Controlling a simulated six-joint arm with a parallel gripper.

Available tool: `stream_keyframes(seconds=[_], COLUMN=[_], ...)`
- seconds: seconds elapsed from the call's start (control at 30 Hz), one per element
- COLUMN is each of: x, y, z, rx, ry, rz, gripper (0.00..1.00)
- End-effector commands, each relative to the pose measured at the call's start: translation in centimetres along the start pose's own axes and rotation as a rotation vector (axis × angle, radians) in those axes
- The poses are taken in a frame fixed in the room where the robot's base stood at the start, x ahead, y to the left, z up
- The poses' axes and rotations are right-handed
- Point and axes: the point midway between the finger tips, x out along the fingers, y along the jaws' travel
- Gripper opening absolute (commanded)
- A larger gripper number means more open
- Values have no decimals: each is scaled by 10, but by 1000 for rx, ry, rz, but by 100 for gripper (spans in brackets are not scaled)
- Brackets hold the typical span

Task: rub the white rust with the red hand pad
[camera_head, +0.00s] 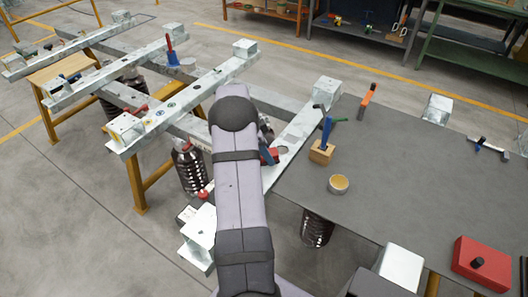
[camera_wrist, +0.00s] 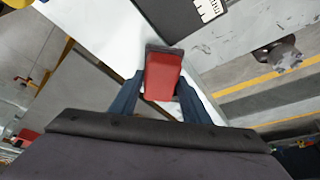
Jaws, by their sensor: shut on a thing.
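The red hand pad (camera_wrist: 163,75) has a dark grey backing edge and sits between my blue fingers in the wrist view. My gripper (camera_wrist: 160,88) is shut on it. In the head view, my arm hides most of the gripper, and a bit of the red pad (camera_head: 275,152) shows beside a blue finger. The pad is over or against a pale galvanized steel beam (camera_head: 298,133), which also shows bright in the wrist view (camera_wrist: 98,28). I cannot tell whether the pad touches it. I cannot make out the white rust patch clearly.
A dark grey table (camera_head: 400,170) stands right of the beam. Other beams (camera_head: 160,105) lie left on orange trestles. Dark ribbed cylinders (camera_head: 190,170) stand below.

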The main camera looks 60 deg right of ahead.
Motion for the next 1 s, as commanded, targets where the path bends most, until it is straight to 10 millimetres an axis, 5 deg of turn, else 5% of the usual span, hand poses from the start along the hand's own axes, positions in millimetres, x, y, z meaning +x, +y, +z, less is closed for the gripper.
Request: stream_keyframes(seconds=[0.93,1.0], x=[18,20], y=[34,38], z=[-29,-33], rx=[0,0], ry=[2,3], rz=[4,7], gripper=[25,18])
